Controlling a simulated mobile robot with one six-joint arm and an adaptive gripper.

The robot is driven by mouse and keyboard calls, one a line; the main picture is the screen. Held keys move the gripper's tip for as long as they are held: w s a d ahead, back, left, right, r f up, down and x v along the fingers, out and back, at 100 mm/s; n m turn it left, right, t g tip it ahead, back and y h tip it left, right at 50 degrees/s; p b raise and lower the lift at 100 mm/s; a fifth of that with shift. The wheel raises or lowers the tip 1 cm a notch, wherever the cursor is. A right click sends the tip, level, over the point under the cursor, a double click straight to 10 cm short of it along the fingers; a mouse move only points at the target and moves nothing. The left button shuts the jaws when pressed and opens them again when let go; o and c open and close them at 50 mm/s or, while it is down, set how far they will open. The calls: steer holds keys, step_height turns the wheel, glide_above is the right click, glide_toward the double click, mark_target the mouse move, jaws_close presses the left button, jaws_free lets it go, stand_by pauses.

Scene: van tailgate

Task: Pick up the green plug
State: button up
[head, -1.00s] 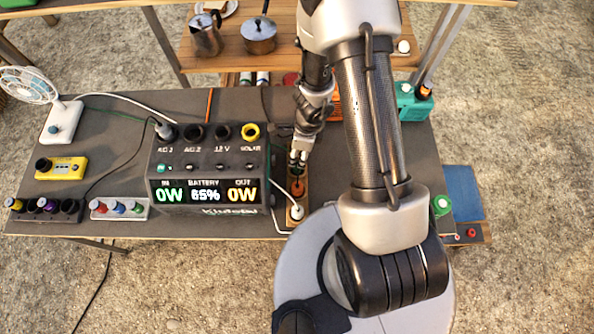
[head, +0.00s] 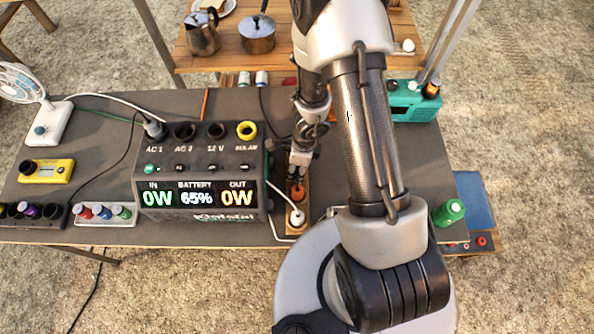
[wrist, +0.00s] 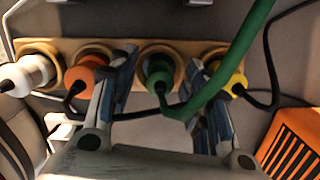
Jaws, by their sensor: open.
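The green plug (wrist: 158,68) sits in a round hole of a wooden strip (wrist: 120,48) in the wrist view, with a green cable running up to the right from it. My gripper (wrist: 165,85) is open, with one finger on each side of the green plug. I cannot tell whether the fingers touch it. In the head view my gripper (head: 300,168) is above the strip (head: 305,205), beside the power station, and hides the green plug.
An orange plug (wrist: 82,75) and a yellow plug (wrist: 228,78) flank the green one closely. A white plug (wrist: 28,74) sits at the left end. The power station (head: 200,180) stands left of my gripper. A green cable crosses over my right finger.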

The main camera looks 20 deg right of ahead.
steer(key=shift+c, duration=0.2)
jaws_close()
stand_by(0.3)
steer(key=shift+r, duration=0.1)
step_height(320, 180, up, 24)
steer(key=p, duration=2.1)
